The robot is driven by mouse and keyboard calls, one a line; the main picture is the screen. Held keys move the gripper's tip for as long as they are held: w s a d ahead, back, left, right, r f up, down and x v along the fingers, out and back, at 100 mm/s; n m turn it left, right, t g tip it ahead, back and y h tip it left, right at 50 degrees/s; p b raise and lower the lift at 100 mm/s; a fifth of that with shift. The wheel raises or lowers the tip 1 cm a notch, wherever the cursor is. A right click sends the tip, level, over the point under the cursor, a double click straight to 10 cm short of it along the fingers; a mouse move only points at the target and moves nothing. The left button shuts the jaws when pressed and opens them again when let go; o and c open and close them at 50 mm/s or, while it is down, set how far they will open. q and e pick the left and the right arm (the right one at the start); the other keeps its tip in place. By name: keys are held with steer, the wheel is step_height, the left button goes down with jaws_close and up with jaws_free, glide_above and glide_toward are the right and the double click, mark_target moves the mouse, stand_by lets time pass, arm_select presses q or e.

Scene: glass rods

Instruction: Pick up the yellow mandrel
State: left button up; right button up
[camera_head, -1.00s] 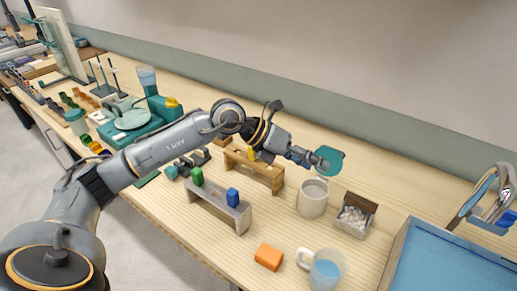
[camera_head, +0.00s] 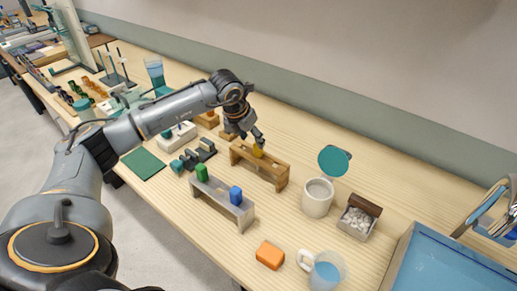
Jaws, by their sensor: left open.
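The yellow mandrel (camera_head: 257,152) sits on the wooden stand (camera_head: 271,172) near the middle of the table, toward its left end. Only its upper part shows; the rest is hidden by the stand. My left gripper (camera_head: 258,141) is open and points down, with its fingertips just above or at the top of the mandrel. I cannot tell whether they touch it. My right gripper is not in view.
In front is a grey stand (camera_head: 228,204) with a green piece (camera_head: 201,173) and a blue piece (camera_head: 236,195). An orange block (camera_head: 270,255), a white mug (camera_head: 317,198), a glass mug (camera_head: 327,270) and a box of white pieces (camera_head: 355,222) stand to the right.

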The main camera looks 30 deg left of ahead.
mark_target(258, 158)
arm_select(q)
steer(key=p+x, duration=0.1)
steer(key=x, duration=0.2)
steer(key=p+x, duration=0.1)
steer(key=shift+w+d+f+p, duration=0.2)
steer(key=shift+w+d+p, duration=0.1)
steer(key=shift+w+d, duration=0.15)
steer(key=shift+w+f, duration=0.15)
steer(key=shift+f, duration=0.15)
jaws_close()
